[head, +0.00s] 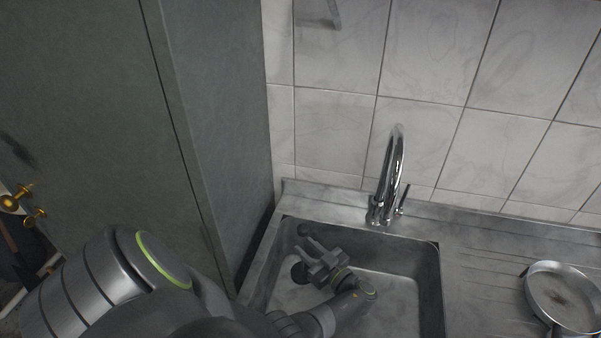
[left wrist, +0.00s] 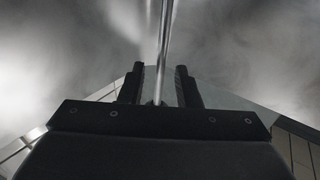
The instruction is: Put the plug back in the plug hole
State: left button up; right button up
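The steel sink basin (head: 400,285) is in the lower middle of the head view. A small dark round shape (head: 299,272) is at the basin's left, right beside my left gripper; I cannot tell whether it is the plug or the plug hole. My left gripper (head: 305,247) is inside the basin, its fingers pointing toward the back left corner. In the left wrist view its fingers (left wrist: 160,70) stand apart. A thin shiny strip runs up between them, and I cannot tell what it is or whether it is touched. My right gripper is not in view.
A chrome tap (head: 393,170) rises behind the basin. Another dark round spot (head: 304,229) is near the basin's back left corner. A tall grey cabinet (head: 225,130) stands close on the left. A frying pan (head: 562,297) lies on the draining board (head: 480,260).

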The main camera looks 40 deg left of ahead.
pick_arm(q)
jog(key=d, duration=0.4)
jog(key=shift+s+b, duration=0.15)
jog(key=shift+b, duration=0.25)
